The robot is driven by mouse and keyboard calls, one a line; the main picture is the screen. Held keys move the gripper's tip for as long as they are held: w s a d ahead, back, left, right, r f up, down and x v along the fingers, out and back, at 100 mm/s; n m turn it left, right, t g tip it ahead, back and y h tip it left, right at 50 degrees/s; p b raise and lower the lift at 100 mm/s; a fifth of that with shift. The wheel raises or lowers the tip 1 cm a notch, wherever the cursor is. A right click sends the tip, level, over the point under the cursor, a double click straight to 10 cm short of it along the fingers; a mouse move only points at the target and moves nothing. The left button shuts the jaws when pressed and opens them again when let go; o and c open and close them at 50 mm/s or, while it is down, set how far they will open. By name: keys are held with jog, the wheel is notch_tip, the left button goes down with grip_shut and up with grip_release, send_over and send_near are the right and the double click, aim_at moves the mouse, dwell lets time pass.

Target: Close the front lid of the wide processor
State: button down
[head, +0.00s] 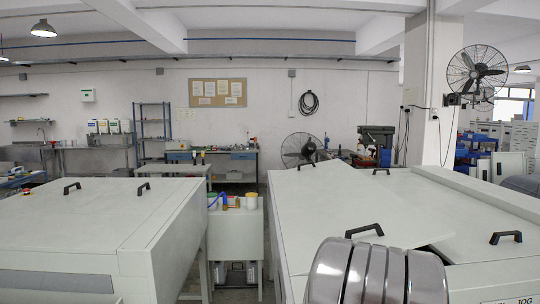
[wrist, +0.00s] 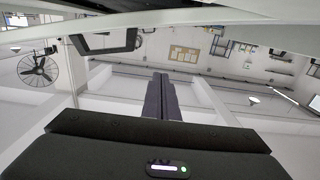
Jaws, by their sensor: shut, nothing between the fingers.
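The wide processor (head: 284,255) is the pale grey machine at the right of the head view. Its nearer left lid panel (head: 330,205) has black handles at its front (head: 364,229) and back. This panel sits tilted, with a dark gap under its right front edge. In the upside-down wrist view, a pale panel edge (wrist: 220,32) crosses the top with a black handle (wrist: 105,42) beside it. My gripper (wrist: 161,78) is shut and empty, its fingers apart from that handle. In the head view my gripper is hidden; my grey arm link covers part of the processor's front.
A second lid panel (head: 445,205) with black handles lies on the processor's right part. Another pale machine (head: 90,225) stands at left. Between them is a narrow cabinet (head: 236,240) with bottles on top. A pillar fan (head: 476,70) is at the back right.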

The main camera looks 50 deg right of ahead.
jog(key=s+a, duration=0.1)
jog(key=s+a+r, duration=0.1)
jog(key=s+a, duration=0.1)
jog(key=shift+s+a+r, duration=0.1)
jog(key=shift+a+r, duration=0.25)
dwell(0.6)
